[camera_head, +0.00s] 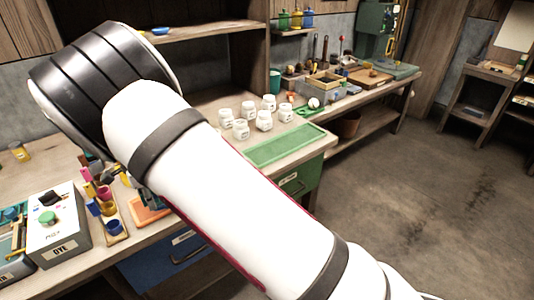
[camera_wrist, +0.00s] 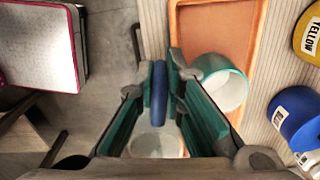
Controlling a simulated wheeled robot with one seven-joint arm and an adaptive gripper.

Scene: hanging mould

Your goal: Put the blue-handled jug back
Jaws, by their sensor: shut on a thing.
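In the wrist view, my gripper (camera_wrist: 159,75) is shut on an upright-looking blue handle (camera_wrist: 159,95) between its two teal-lined fingers. A pale, round, open vessel (camera_wrist: 157,143) shows just below the handle, partly hidden by the fingers; it appears to be the jug's body. An orange tray (camera_wrist: 210,30) lies beyond and to the right of the fingers, and a white cup with a teal rim (camera_wrist: 228,92) is at its near part, beside the right finger. In the head view my arm hides the gripper and the jug; part of the orange tray (camera_head: 152,209) shows.
Yellow (camera_wrist: 309,38) and blue (camera_wrist: 294,118) labelled pots stand right of the tray. In the head view, a grey dye box (camera_head: 58,232) and a wooden rack of coloured pots (camera_head: 116,232) stand left of the tray. White jars (camera_head: 241,129) and a green mat (camera_head: 285,146) are farther right.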

